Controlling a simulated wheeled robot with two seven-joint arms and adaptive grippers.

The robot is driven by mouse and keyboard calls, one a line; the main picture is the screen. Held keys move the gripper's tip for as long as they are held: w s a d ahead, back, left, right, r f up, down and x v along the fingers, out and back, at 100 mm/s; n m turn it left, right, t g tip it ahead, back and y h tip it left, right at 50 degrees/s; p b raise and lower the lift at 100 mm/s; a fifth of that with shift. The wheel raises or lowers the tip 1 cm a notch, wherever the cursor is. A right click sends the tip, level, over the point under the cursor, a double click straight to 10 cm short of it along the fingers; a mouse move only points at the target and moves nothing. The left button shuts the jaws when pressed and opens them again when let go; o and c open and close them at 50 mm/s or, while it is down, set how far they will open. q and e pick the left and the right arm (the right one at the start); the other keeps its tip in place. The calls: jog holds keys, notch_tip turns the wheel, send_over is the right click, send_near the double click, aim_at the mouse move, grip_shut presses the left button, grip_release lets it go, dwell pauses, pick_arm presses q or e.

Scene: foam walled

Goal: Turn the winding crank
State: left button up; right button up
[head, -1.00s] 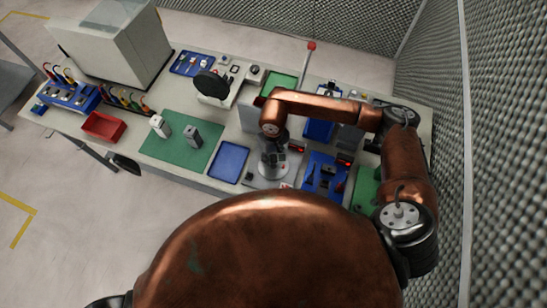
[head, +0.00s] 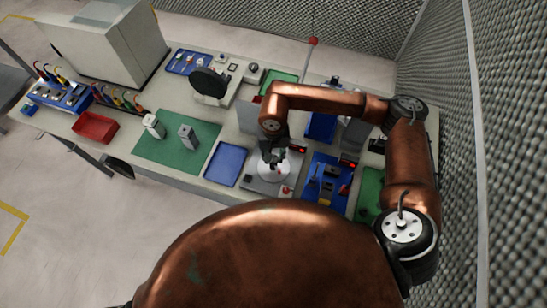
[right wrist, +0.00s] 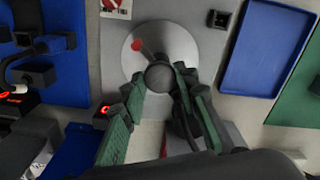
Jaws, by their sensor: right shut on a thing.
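The winding crank is a pale round disc (head: 274,172) with a red mark, on a grey plate at the bench's front middle. It also shows in the right wrist view (right wrist: 185,45), where a dark round knob (right wrist: 160,75) stands over it. My right gripper (head: 274,157) reaches down over the disc. In the right wrist view its green-padded fingers (right wrist: 158,88) are on either side of the knob, shut on it. The fingers hide part of the disc. My left gripper is not in view.
A blue tray (head: 226,164) lies just left of the crank plate, with a green mat (head: 165,155) beyond it. A blue tool board (head: 327,184) is close on the right. A red bin (head: 95,128) stands further left. A foam wall runs along the right side.

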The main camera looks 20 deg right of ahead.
jog(key=shift+f+m+b, duration=0.1)
jog(key=shift+m+b, duration=2.05)
jog(key=shift+m, duration=0.45)
jog(key=shift+m+b, duration=1.55)
jog(key=shift+m, duration=1.35)
jog(key=shift+m+b, duration=0.55)
jog(key=shift+m, duration=0.85)
jog(key=shift+m+b, duration=0.35)
jog(key=shift+m, duration=2.55)
jog(key=shift+m+b, duration=0.3)
jog(key=shift+m, duration=4.7)
jog(key=shift+m+p, duration=0.5)
jog(key=shift+m, duration=1.2)
jog(key=shift+m+p, duration=0.4)
jog(key=shift+m, duration=1.2)
jog(key=shift+r+m+p, duration=0.2)
jog(key=shift+m+p, duration=0.95)
jog(key=shift+m, duration=2.25)
jog(key=shift+m+p, duration=1.5)
jog(key=shift+m, duration=2)
